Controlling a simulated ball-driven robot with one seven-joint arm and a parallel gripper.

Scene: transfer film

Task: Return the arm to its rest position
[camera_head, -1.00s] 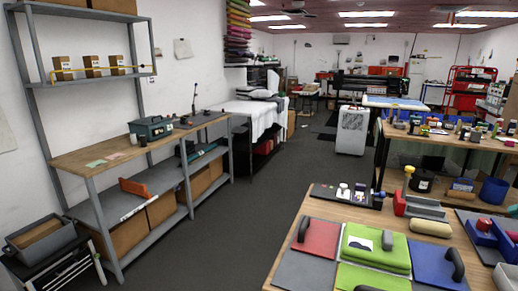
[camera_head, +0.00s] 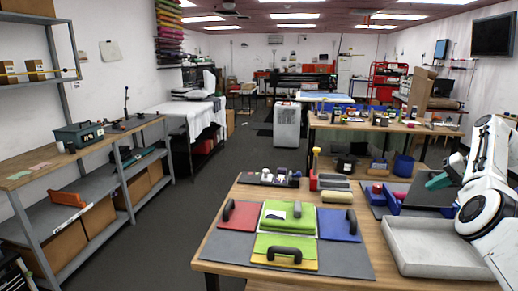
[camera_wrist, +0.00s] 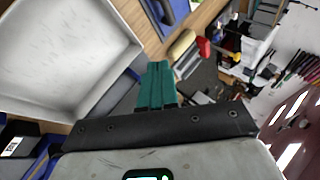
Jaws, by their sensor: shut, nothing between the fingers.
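My white arm (camera_head: 490,185) stands at the right edge of the head view, folded near the wooden table's right end. My gripper (camera_head: 438,181) has teal fingers. They point left, above the right part of the table, in front of a dark flat panel. In the wrist view the teal fingers of my gripper (camera_wrist: 158,70) lie close together with nothing between them. The fingers look clear of the table and its things.
The wooden table (camera_head: 372,208) holds a grey open tray (camera_head: 438,272), close under my arm. Red, green and blue pads with black handles lie left of it. A black tray (camera_head: 268,179) holds small items. The grey floor aisle (camera_head: 205,200) left of the table is free.

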